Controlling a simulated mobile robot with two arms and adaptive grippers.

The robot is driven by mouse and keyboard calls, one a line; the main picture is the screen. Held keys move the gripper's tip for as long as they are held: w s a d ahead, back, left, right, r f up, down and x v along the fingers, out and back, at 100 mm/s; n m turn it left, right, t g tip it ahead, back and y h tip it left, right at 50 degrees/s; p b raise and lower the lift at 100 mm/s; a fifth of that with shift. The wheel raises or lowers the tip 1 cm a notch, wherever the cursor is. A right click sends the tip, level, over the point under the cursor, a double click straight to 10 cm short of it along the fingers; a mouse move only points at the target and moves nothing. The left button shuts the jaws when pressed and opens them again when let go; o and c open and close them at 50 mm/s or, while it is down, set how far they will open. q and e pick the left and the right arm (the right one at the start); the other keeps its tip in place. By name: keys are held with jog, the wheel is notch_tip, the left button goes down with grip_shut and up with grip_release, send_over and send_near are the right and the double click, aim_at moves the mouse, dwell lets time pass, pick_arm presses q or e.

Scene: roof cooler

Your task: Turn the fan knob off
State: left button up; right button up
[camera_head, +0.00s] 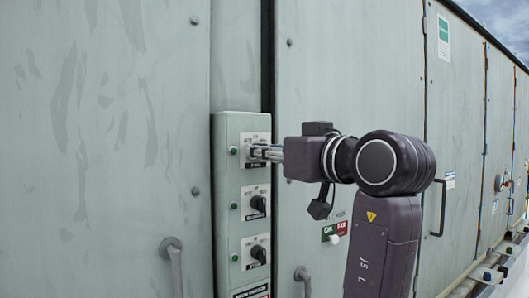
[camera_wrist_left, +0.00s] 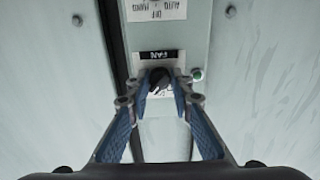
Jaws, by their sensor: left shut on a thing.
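The fan knob (camera_wrist_left: 158,80) is a small black knob on a pale green control panel, beside an upside-down FAN label (camera_wrist_left: 157,55) in the left wrist view. My left gripper (camera_wrist_left: 158,88) is shut on it, with one blue-padded finger on each side. In the head view my left gripper (camera_head: 266,153) reaches from the right to the top switch of the panel (camera_head: 228,125). The fingers hide the knob there. The knob's exact pointing direction cannot be told. My right gripper is in neither view.
Two more black knobs (camera_head: 258,202) (camera_head: 258,252) sit below on the panel, with green buttons (camera_head: 234,205) to their left. Door handles (camera_head: 172,262) (camera_head: 302,279) stick out on both sides of the panel. Flat cabinet doors (camera_head: 120,110) surround it.

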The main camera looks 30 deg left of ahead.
pick_arm(q)
grip_shut()
jog(key=shift+n+b, duration=1.7)
jog(key=shift+n, duration=2.8)
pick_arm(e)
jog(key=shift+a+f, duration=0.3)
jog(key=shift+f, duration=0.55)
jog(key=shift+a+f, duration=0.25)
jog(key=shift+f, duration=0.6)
pick_arm(q)
jog(key=o, duration=0.8)
grip_release()
jog(key=shift+w+a, duration=0.1)
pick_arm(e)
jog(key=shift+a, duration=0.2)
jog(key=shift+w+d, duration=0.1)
